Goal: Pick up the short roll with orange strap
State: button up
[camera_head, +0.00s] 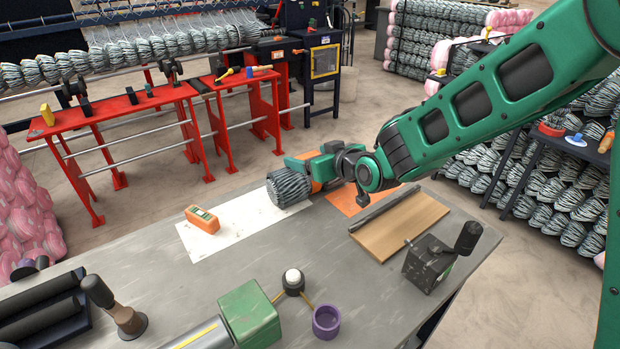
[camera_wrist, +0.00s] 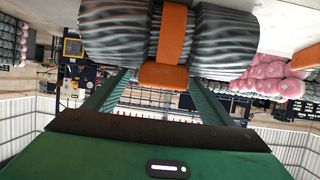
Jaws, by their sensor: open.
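The short roll (camera_head: 289,188), with grey and black stripes, is on the workbench at the far edge of a white sheet in the head view. In the wrist view the roll (camera_wrist: 113,32) fills the top, with its orange strap (camera_wrist: 172,35) around the middle. My gripper (camera_head: 312,163) is at the roll, with its green jaw partly behind and beside it in the head view. The gripper (camera_wrist: 155,92) is open, its two green fingers spread on either side below the strap. Whether a finger touches the roll cannot be told.
On the workbench (camera_head: 150,272) are an orange device (camera_head: 202,219) to the left, a wooden board (camera_head: 402,225) with a dark bar to the right, a black box with a handle (camera_head: 428,262), a green block (camera_head: 248,312) and a purple cup (camera_head: 326,321). A red rack (camera_head: 120,110) stands beyond.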

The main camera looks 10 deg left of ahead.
jog(key=shift+x, duration=2.35)
jog(key=shift+s+f, duration=0.1)
jog(key=shift+f, duration=0.05)
jog(key=shift+c, duration=0.7)
jog(key=c, duration=1.5)
